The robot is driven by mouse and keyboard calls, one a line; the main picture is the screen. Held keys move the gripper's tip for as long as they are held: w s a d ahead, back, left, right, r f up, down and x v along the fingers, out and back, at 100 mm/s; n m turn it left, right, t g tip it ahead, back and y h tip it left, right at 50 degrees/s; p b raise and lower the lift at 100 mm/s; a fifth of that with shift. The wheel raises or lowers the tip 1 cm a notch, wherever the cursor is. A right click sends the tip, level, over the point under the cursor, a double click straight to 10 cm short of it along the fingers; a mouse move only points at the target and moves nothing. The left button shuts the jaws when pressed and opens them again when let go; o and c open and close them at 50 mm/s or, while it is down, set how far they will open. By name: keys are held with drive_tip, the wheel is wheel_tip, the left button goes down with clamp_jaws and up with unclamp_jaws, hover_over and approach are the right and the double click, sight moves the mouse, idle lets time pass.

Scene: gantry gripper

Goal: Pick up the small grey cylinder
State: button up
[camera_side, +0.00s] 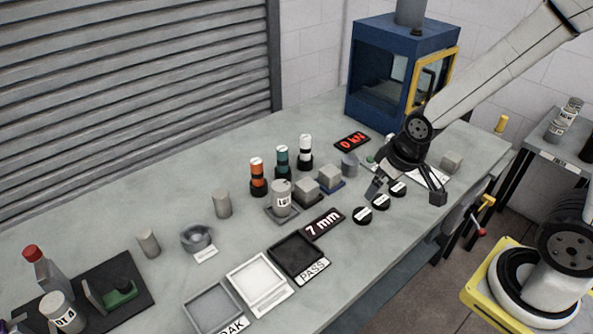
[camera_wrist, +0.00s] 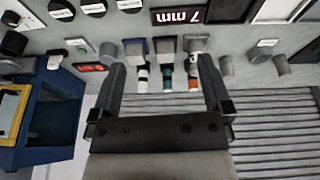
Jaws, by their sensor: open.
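Several plain grey cylinders stand upright on the bench, and I cannot tell for sure which is meant. A short one (camera_side: 148,242) is at the left, a taller one (camera_side: 222,204) is right of it, and a wide one (camera_side: 349,166) stands near the red display. In the wrist view, two grey cylinders (camera_wrist: 281,65) (camera_wrist: 226,65) are to the right of my fingers and the wide one (camera_wrist: 107,50) is by the left finger. My gripper (camera_side: 407,192) is open and empty above the right part of the bench, apart from all these cylinders; it also shows in the wrist view (camera_wrist: 160,64).
Grey cubes (camera_side: 331,178), a labelled tin (camera_side: 281,197) and coloured bottles (camera_side: 282,165) stand mid-bench. Black labelled discs (camera_side: 380,202) lie below my gripper. A blue machine (camera_side: 377,75) is behind. Trays (camera_side: 258,282) line the front; a ring-shaped holder (camera_side: 196,238) sits between the two left cylinders.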

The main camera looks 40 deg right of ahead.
drive_tip(key=w+f+n+t+y, duration=0.1)
drive_tip(key=w+f+n+t, duration=0.25)
drive_tip(key=w, duration=0.85)
drive_tip(key=n+t+y, duration=0.4)
drive_tip(key=y, duration=0.4)
approach(281, 188)
drive_tip(key=shift+w+a+f, duration=0.2)
drive_tip(key=shift+w+f, duration=0.25)
drive_tip(key=shift+w, duration=0.25)
drive_tip(key=shift+w+a+f, duration=0.2)
drive_tip(key=shift+w+f, duration=0.2)
drive_tip(key=shift+w, duration=0.3)
drive_tip(key=shift+x, duration=1.3)
drive_tip(key=shift+g, duration=0.25)
drive_tip(key=shift+x, duration=2.6)
drive_tip(key=shift+d+f, duration=0.1)
drive_tip(key=shift+f, duration=0.05)
clamp_jaws()
